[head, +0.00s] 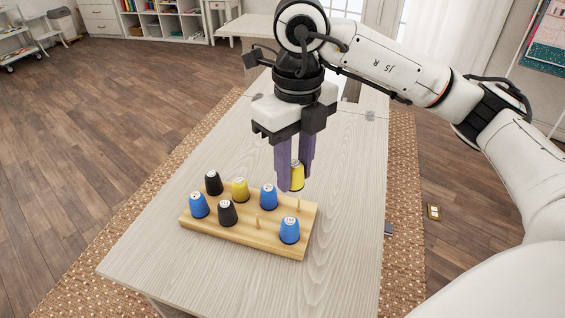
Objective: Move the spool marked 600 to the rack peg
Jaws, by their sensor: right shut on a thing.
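My right gripper (291,182), with purple fingers pointing down, is shut on a yellow spool (298,174). It holds the spool above the back right part of the wooden rack (270,241). A finger hides part of the spool, and its marking is too small to read. The rack stands on the table with two bare pegs: one in the front row (258,223) and one at the right end of the back row (298,205). The held spool appears above that back peg, apart from it. My left gripper is not in view.
Other spools sit on the rack: blue (199,206), black (228,214) and blue (289,231) in front; black (213,183), yellow (240,189) and blue (268,197) behind. The pale wooden table (345,185) is clear to the rack's right.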

